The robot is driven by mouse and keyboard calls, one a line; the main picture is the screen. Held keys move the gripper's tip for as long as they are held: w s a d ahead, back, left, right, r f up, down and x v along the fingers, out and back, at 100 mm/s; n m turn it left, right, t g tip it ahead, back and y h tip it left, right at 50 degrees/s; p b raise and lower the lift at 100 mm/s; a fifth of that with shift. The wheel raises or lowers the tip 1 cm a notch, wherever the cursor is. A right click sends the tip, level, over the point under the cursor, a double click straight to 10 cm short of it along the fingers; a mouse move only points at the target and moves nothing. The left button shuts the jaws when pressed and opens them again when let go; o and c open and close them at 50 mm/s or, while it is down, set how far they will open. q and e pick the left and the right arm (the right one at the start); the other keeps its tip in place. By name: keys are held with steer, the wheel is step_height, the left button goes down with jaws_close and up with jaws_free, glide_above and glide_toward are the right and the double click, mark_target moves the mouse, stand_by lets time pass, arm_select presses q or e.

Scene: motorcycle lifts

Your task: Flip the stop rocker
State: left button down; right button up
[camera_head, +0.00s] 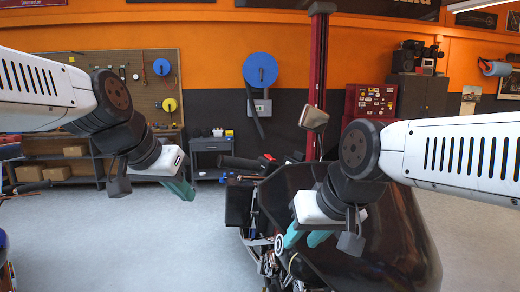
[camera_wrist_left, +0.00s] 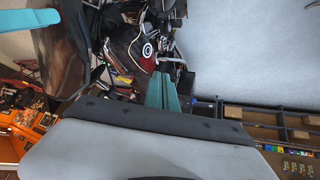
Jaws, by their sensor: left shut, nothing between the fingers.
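The motorcycle (camera_head: 365,235), with a dark glossy body, stands right of centre in the head view. A small red part (camera_head: 270,157) shows near its handlebar (camera_head: 240,163); I cannot tell whether it is the stop rocker. My left gripper (camera_head: 188,190) is shut and empty, in the air left of the motorcycle. Its teal fingers also show together in the left wrist view (camera_wrist_left: 162,92), with motorcycle parts beyond. My right gripper (camera_head: 303,240) is open, its two teal fingers apart, in front of the motorcycle body. No rocker can be made out clearly.
A red post (camera_head: 317,80) rises behind the motorcycle. A grey cart (camera_head: 211,155), shelves with boxes and a pegboard (camera_head: 140,85) stand at the back left. A red tool chest (camera_head: 372,102) stands at the back right.

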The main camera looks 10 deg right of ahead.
arm_select(q)
steer(key=w+d+r+m+h, duration=0.2)
steer(key=w+d+r+m, duration=0.2)
steer(key=w+d, duration=0.4)
steer(key=w+d+r+m+h, duration=0.3)
steer(key=w+d+r+m, duration=0.2)
steer(key=w+d+r, duration=0.2)
steer(key=w+d, duration=0.1)
steer(key=w, duration=0.1)
steer(key=shift+w+r, duration=0.3)
steer(key=shift+w, duration=0.1)
glide_above(266, 159)
steer(key=d, duration=0.2)
steer(key=f, duration=0.5)
steer(key=shift+w+d+f, duration=0.1)
steer(key=shift+w+f, duration=0.2)
steer(key=shift+f, duration=0.05)
steer(key=a+f, duration=0.1)
steer(key=f, duration=0.1)
steer(key=shift+w+a+f, duration=0.1)
steer(key=shift+a+f, duration=0.25)
steer(key=shift+f, duration=0.05)
steer(key=shift+a+f, duration=0.1)
steer(key=shift+f, duration=0.25)
